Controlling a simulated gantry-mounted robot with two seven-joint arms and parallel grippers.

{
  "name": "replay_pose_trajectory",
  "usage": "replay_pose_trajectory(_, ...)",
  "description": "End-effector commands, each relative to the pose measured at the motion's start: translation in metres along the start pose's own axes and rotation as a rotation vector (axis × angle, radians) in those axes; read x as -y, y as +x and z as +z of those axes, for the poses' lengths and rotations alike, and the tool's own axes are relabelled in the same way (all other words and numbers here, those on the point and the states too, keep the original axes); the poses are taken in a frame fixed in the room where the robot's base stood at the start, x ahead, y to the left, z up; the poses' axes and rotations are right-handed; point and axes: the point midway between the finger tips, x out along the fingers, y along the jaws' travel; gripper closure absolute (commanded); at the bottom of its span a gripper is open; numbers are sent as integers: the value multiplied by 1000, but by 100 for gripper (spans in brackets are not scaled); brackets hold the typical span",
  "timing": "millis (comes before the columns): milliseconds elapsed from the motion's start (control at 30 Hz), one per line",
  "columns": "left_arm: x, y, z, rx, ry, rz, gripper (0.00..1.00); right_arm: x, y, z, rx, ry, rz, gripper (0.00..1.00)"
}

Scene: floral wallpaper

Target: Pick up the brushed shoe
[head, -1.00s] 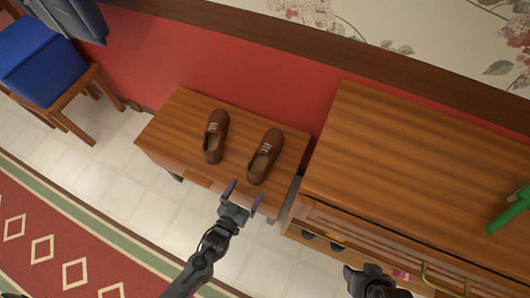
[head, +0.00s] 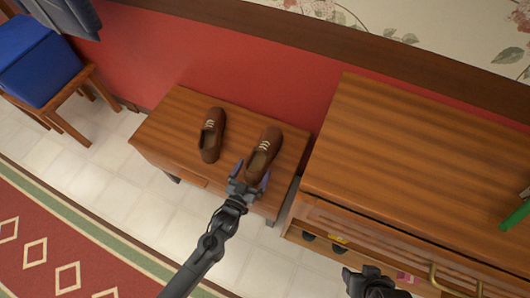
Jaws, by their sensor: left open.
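Two brown lace-up shoes sit side by side on a small wooden bench, the left shoe (head: 212,136) and the right shoe (head: 264,153). Which of them is brushed, I cannot tell. My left gripper (head: 251,176) is open at the heel end of the right shoe, with its fingers on either side of that end. Whether they touch the shoe, I cannot tell. My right gripper (head: 368,280) is at the bottom edge, low in front of the cabinet; its fingers do not show clearly.
The bench (head: 165,130) has bare top at its left. A larger wooden cabinet (head: 420,160) stands close on the right, with an open drawer or shelf at its front. A green object (head: 517,214) lies at the right edge. A blue-seated chair (head: 40,65) stands at left.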

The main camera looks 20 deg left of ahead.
Motion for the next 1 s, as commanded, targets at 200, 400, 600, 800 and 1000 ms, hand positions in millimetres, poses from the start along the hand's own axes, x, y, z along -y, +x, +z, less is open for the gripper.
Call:
replay_pose_trajectory(200, 0, 21, 1, -1, 0, 0, 2, -1, 13, 5, 2, -5, 5, 42)
replay_pose_trajectory(400, 0, 23, 0, 2, 0, 0, 2, -2, 12, 4, 2, -6, 6, 42)
replay_pose_trajectory(600, 0, 22, 0, 1, 0, 0, 20, -2, 12, 4, 1, -6, 6, 42)
replay_pose_trajectory(800, 0, 22, 0, 1, 0, 0, 51, -1, 12, 4, 0, -3, 4, 42)
replay_pose_trajectory(1000, 0, 23, -1, -3, 0, 0, 70, 0, 12, 4, 0, 1, 1, 42)
